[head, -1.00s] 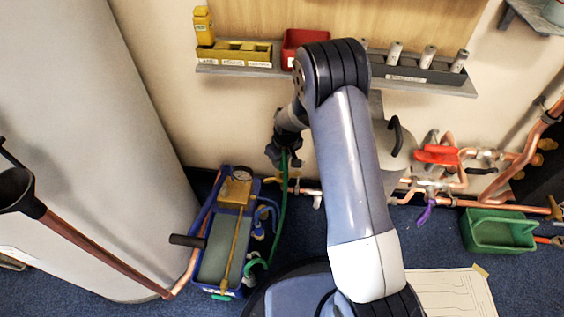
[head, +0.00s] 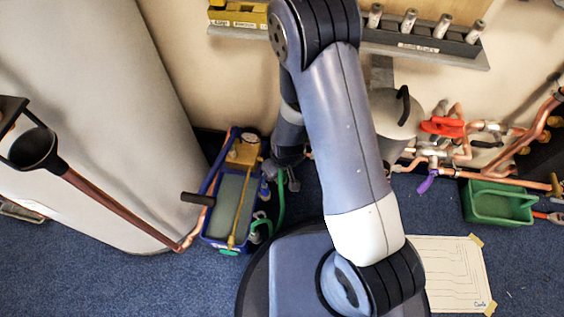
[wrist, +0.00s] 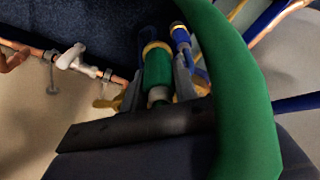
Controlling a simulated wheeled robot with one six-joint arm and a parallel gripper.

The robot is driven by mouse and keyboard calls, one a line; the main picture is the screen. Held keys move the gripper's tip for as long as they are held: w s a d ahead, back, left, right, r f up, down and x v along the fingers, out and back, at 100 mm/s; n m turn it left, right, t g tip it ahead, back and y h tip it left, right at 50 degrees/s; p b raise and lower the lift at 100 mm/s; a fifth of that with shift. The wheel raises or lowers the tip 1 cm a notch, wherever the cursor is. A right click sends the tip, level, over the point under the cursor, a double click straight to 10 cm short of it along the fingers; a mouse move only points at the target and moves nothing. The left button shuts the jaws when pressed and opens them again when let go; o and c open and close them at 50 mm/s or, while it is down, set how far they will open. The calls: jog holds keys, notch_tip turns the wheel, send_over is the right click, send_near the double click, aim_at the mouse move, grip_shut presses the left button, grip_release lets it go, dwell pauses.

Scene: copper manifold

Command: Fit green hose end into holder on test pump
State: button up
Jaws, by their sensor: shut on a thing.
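The test pump (head: 207,228) is a blue open box with a brass block and gauge, left of my gripper in the head view. My gripper (head: 288,184) is low beside the pump's right side. In the wrist view my gripper (wrist: 158,88) is shut on the green hose end (wrist: 158,66), a green sleeve with a yellow ring. The green hose (wrist: 243,85) arches large across the right of that view; it also shows in the head view (head: 280,208). A blue hose end (wrist: 180,38) with a yellow ring is just right of the green end. I cannot make out the holder clearly.
Copper pipework (head: 520,150) with a red-handled valve (head: 442,126) runs along the wall at right. A green tray (head: 500,204) and a paper drawing (head: 445,270) lie on the floor. A grey cylinder (head: 120,120) stands left. A shelf (head: 430,54) hangs above.

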jog(key=shift+r, duration=0.15)
jog(key=shift+r+p, duration=1.85)
jog(key=shift+r, duration=0.3)
jog(key=shift+a, duration=0.15)
